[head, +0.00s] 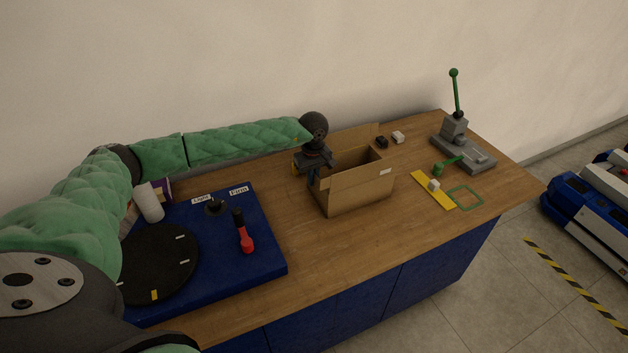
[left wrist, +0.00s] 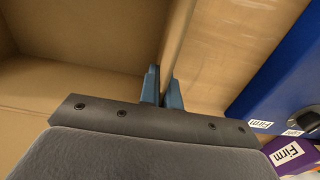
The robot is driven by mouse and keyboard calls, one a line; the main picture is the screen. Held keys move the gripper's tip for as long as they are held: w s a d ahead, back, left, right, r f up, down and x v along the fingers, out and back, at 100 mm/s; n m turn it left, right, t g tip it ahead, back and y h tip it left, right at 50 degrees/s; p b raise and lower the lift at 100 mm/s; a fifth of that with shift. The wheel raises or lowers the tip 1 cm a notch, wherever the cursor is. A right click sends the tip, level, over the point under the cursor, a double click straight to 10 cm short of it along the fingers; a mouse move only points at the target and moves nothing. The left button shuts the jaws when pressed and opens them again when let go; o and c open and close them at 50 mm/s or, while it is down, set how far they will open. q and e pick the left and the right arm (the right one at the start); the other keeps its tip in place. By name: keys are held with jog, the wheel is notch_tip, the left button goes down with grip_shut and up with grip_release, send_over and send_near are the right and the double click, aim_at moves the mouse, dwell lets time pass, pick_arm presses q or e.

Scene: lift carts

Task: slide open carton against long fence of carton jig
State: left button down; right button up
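The open carton (head: 357,190) is a brown box, upright on the wooden bench, its open top facing up. My left gripper (head: 313,172) is at its left end. In the left wrist view the blue fingers (left wrist: 162,92) straddle the carton wall (left wrist: 177,35), one inside and one outside, closed up against it. The carton's inside (left wrist: 85,75) looks empty where it shows. A low brown panel (head: 358,138) stands behind the carton; I cannot tell whether it is a flap or the jig's long fence. My right gripper is not in view.
A blue board (head: 265,262) with a black disc (head: 160,265) and a red-black handle (head: 244,232) lies left. A yellow strip (head: 432,190), a green outline (head: 466,197) and a grey lever fixture (head: 463,148) are right. Small black (head: 382,142) and white (head: 398,137) blocks sit behind.

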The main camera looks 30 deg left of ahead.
pick_arm(q)
jog(key=shift+w+a+b, duration=0.95)
jog(key=shift+w+a, duration=0.05)
jog(key=shift+a, duration=0.3)
jog(key=shift+w+a+b, duration=0.95)
jog(key=shift+w+a, duration=0.05)
jog(key=shift+a, duration=0.25)
dwell(0.5)
jog(key=shift+b, duration=0.4)
dwell(0.4)
jog(key=c, duration=1.5)
grip_release()
jog(key=shift+c, duration=0.2)
